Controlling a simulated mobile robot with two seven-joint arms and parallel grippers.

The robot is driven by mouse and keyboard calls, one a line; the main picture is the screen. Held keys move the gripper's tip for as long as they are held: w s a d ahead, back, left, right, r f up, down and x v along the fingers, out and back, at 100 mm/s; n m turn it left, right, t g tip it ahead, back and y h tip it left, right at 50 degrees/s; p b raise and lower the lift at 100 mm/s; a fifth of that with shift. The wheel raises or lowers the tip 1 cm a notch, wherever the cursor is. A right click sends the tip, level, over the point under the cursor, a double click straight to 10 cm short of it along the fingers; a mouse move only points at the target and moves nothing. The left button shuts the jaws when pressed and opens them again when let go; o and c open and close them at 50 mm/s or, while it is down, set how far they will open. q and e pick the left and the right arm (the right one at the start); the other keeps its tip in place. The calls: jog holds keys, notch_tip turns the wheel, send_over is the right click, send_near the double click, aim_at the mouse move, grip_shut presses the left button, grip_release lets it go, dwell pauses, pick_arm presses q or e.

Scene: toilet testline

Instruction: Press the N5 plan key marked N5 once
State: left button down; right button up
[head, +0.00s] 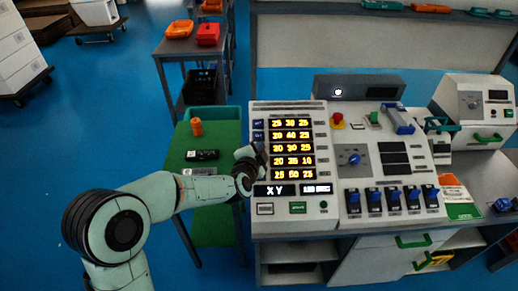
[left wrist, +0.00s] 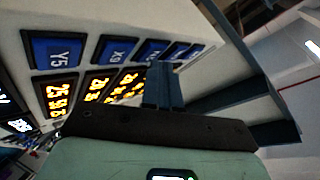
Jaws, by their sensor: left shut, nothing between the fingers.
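The control panel (head: 285,215) has a column of blue plan keys along the left of its lit number rows. In the left wrist view the nearest keys read Y5 (left wrist: 60,52) and X9 (left wrist: 117,50). The third key (left wrist: 151,48) starts with N; its digit is not clear, and my fingers hide its lower part. The two farther keys are too small to read. My left gripper (head: 261,152) is shut and empty at the panel's left edge, beside the middle rows. Its fingers also show in the left wrist view (left wrist: 160,72); I cannot tell whether they touch a key.
A green-topped stand (head: 218,141) left of the panel holds an orange cylinder (head: 196,127) and a black device (head: 202,155). A row of blue switches (head: 390,200) and a red knob (head: 337,120) lie farther right on the console. Blue floor is open at the left.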

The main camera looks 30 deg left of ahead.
pick_arm(q)
jog(key=shift+w+f, duration=0.1)
jog(key=shift+f, duration=0.2)
pick_arm(e)
jog(key=shift+s+f, duration=0.1)
jog(key=shift+f, duration=0.05)
pick_arm(q)
jog(key=shift+r, duration=0.1)
jog(key=shift+s+d+r+p, duration=0.1)
jog(key=shift+s+r+p, duration=0.25)
jog(key=shift+r, duration=0.25)
pick_arm(e)
jog(key=shift+w+r, duration=0.35)
jog(key=shift+r, duration=0.25)
pick_arm(q)
jog(key=r, duration=0.1)
jog(key=r+p, duration=0.1)
jog(key=s+r+p, duration=0.1)
jog(key=shift+s+d+r, duration=0.1)
jog(key=shift+d, duration=0.3)
jog(key=shift+s+d+r+p, duration=0.25)
jog(key=shift+s+r+p, duration=0.15)
jog(key=shift+r+p, duration=0.15)
pick_arm(e)
jog(key=w+r, duration=0.2)
jog(key=r, duration=0.1)
jog(key=shift+w+r, duration=0.15)
jog(key=shift+r, duration=0.15)
